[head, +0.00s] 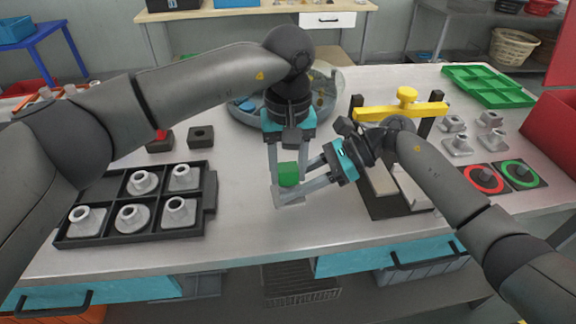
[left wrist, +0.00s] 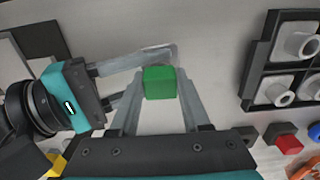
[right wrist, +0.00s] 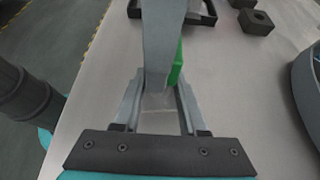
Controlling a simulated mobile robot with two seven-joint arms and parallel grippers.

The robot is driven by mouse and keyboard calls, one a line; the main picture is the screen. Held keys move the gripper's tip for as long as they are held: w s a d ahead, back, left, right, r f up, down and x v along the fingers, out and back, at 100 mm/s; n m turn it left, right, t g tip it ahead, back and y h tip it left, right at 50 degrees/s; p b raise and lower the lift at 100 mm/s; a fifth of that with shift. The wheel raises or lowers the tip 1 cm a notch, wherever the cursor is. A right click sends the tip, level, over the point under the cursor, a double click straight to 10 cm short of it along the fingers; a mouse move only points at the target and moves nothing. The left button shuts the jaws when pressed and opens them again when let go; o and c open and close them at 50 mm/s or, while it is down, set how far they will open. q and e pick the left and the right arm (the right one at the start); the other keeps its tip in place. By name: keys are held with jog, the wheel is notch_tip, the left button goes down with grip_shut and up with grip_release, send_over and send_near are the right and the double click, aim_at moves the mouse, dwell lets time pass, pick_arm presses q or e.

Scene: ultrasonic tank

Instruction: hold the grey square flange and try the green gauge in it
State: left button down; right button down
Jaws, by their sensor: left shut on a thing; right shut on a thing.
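My left gripper (head: 288,172) points down and is shut on the green gauge (head: 287,177), whose green block shows between the fingers in the left wrist view (left wrist: 160,83). My right gripper (head: 290,190) reaches in from the right, shut on the grey square flange (head: 291,196), just below the gauge. The flange also shows between the fingers in the right wrist view (right wrist: 158,108), partly hidden by a left finger. The gauge's lower end is hidden, so I cannot tell whether it is inside the flange's bore or only above it.
A black tray (head: 211,206) with several grey flanges lies at left. A round basin (head: 240,112) stands behind my left gripper. A fixture with a yellow bar (head: 385,112), several loose flanges (head: 457,144), a red ring (head: 484,179) and a green ring (head: 519,174) are at right. The front middle table is clear.

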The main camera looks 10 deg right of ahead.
pick_arm(q)
jog(key=shift+f, duration=0.55)
dwell(0.9)
jog(key=shift+r, duration=3.4)
pick_arm(e)
jog(key=shift+c, duration=1.9)
grip_release()
